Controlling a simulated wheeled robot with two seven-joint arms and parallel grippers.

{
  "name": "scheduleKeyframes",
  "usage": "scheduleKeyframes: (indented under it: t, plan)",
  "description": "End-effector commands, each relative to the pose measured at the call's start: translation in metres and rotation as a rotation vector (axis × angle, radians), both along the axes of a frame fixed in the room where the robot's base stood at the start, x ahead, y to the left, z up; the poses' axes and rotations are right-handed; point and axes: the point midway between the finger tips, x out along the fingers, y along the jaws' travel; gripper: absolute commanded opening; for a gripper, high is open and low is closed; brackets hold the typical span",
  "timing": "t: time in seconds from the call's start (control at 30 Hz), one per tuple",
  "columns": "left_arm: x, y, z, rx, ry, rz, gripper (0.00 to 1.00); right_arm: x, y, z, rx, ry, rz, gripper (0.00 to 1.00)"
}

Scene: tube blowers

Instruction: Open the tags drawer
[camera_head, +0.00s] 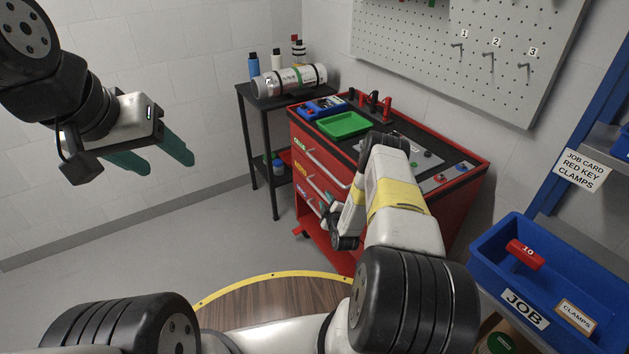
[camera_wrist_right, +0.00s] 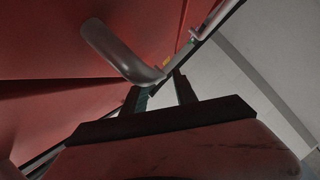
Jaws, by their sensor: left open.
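The red tool cart (camera_head: 430,210) stands at the middle right, with labelled drawers and grey bar handles on its left-facing front. The lowest label (camera_head: 302,190) is too small to read surely. My right gripper (camera_head: 326,212) is low at that front, beside the lower drawer handles. In the right wrist view, its two dark fingers (camera_wrist_right: 166,82) stand apart near a grey handle (camera_wrist_right: 120,52) and a second, thinner bar (camera_wrist_right: 207,20). I cannot tell whether they grip a bar. My left gripper (camera_head: 158,158), with teal fingers, is open and empty in the air at upper left.
A green tray (camera_head: 343,124) and tools lie on the cart top. A black side table (camera_head: 262,100) with a cylinder stands behind left. Floor left of the cart is clear.

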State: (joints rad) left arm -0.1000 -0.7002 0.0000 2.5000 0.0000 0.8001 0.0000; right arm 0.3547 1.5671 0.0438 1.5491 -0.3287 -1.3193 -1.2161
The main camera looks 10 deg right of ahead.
Motion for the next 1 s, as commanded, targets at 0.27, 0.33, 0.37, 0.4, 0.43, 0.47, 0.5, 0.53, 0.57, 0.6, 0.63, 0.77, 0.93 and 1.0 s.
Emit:
scheduleKeyframes:
  t: [0.27, 0.33, 0.37, 0.4, 0.43, 0.47, 0.5, 0.53, 0.57, 0.6, 0.63, 0.77, 0.93, 1.0]
  plan:
    - [0.000, 0.000, 0.000, 0.000, 0.000, 0.000, 0.58, 0.022, 0.001, -0.005, 0.001, 0.001, 0.000, 0.34]
    - [0.000, 0.000, 0.000, 0.000, 0.000, 0.000, 0.58, 0.022, 0.001, -0.005, 0.001, 0.001, 0.000, 0.34]
    - [0.000, 0.000, 0.000, 0.000, 0.000, 0.000, 0.58, 0.022, 0.001, -0.005, 0.001, 0.001, 0.000, 0.34]
    - [0.000, 0.000, 0.000, 0.000, 0.000, 0.000, 0.58, 0.022, 0.001, -0.005, 0.001, 0.001, 0.000, 0.34]
    - [0.000, 0.000, 0.000, 0.000, 0.000, 0.000, 0.58, 0.022, 0.001, -0.005, 0.001, 0.001, 0.000, 0.34]
    - [0.000, 0.000, 0.000, 0.000, 0.000, 0.000, 0.58, 0.022, 0.001, -0.005, 0.001, 0.001, 0.000, 0.34]
    - [0.000, 0.000, 0.000, 0.000, 0.000, 0.000, 0.58, 0.022, 0.001, -0.005, 0.001, 0.001, 0.000, 0.32]
    - [0.000, 0.000, 0.000, 0.000, 0.000, 0.000, 0.58, 0.022, 0.001, -0.005, 0.001, 0.001, 0.000, 0.26]
    - [0.000, 0.000, 0.000, 0.000, 0.000, 0.000, 0.58, 0.022, 0.001, -0.005, 0.001, 0.001, 0.000, 0.21]
    - [0.000, 0.000, 0.000, 0.000, 0.000, 0.000, 0.58, 0.022, 0.001, -0.005, 0.001, 0.001, 0.000, 0.13]
    - [0.000, 0.000, 0.000, 0.000, 0.000, 0.000, 0.58, 0.022, 0.001, -0.005, 0.001, 0.001, 0.000, 0.07]
    - [0.000, 0.000, 0.000, 0.000, 0.000, 0.000, 0.58, 0.022, 0.001, -0.005, 0.001, 0.001, 0.000, 0.00]
    - [0.000, 0.000, 0.000, 0.000, 0.000, 0.000, 0.58, 0.022, 0.001, -0.005, 0.001, 0.001, 0.000, 0.00]
    - [0.000, 0.000, 0.000, 0.000, 0.000, 0.000, 0.58, 0.022, 0.001, -0.005, 0.001, 0.001, 0.000, 0.00]
